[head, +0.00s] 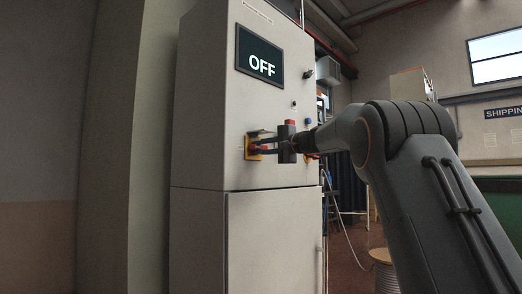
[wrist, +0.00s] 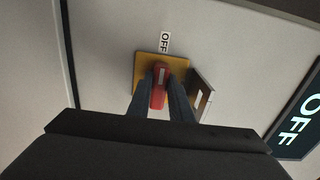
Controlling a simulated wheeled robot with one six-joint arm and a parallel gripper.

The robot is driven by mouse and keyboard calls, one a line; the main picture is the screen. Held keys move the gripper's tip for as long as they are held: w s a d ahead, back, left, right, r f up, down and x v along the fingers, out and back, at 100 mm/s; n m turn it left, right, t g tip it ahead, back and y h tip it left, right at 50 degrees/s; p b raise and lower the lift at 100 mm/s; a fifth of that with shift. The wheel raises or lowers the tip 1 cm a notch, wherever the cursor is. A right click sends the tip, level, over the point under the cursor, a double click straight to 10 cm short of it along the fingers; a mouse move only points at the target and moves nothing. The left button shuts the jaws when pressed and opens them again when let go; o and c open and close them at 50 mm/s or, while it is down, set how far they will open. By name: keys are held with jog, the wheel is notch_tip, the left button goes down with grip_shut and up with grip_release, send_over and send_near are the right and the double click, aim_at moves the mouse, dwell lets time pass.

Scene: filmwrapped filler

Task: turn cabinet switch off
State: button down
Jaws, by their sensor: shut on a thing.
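The cabinet (head: 210,130) stands in the middle of the head view. Its screen (head: 259,54) reads OFF. The cabinet switch is a red handle on a yellow plate; in the head view the red part (head: 262,148) is partly covered by my gripper (head: 264,147). In the wrist view the red handle (wrist: 159,88) lies between my two fingers, which are shut on it. The handle points toward the OFF label (wrist: 165,42), in front of the yellow plate (wrist: 150,62). The screen also shows in the wrist view (wrist: 298,125).
A small open metal flap (wrist: 201,92) sits beside the yellow plate, close to one finger. A black knob (head: 308,74) and a blue button (head: 308,121) are on the cabinet's right part. A cable reel (head: 385,262) stands on the floor at the right.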

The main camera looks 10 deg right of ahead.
jog(key=c, duration=1.6)
grip_release()
jog(key=v, duration=0.7)
jog(key=shift+s+d, duration=0.2)
jog(key=shift+s, duration=0.15)
jog(key=shift+f, duration=0.1)
